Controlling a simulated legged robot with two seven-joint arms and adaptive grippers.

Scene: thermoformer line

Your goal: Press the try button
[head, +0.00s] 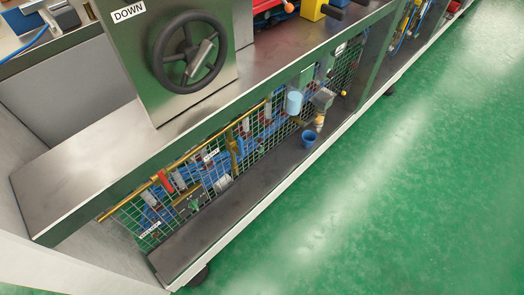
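I cannot make out a button labelled as the try button in the head view. A metal box (139,71) stands on the machine's upper shelf, with a black handwheel (161,67) on its front. A white label reading "DOWN" (128,12) is at the box's top left. Neither of my grippers shows in this view.
The machine's metal shelf (85,165) runs from lower left to upper right. Below it are a wire mesh, pipes, blue hoses and a blue cup (309,138). Red and yellow parts (311,9) sit at the top. The green floor (400,200) at the right is clear.

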